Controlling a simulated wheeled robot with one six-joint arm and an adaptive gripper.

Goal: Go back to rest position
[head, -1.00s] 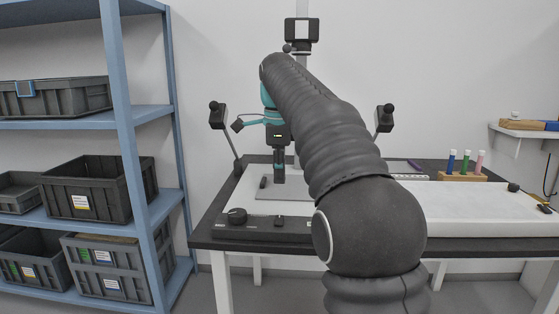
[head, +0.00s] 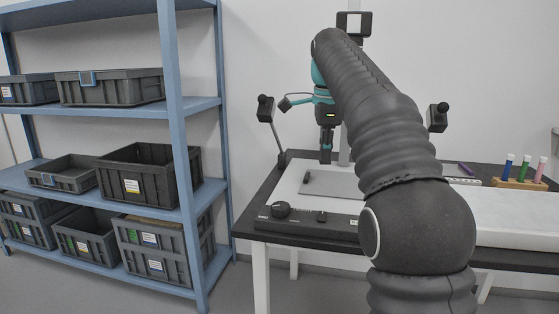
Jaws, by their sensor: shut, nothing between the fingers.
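A blue shelf (head: 184,140) with several grey crates (head: 150,180) stands at the left. A black control box (head: 310,220) lies on the table (head: 258,215) at its front edge. A wooden rack (head: 518,184) with coloured tubes stands at the right. Floor between shelf and table is clear.

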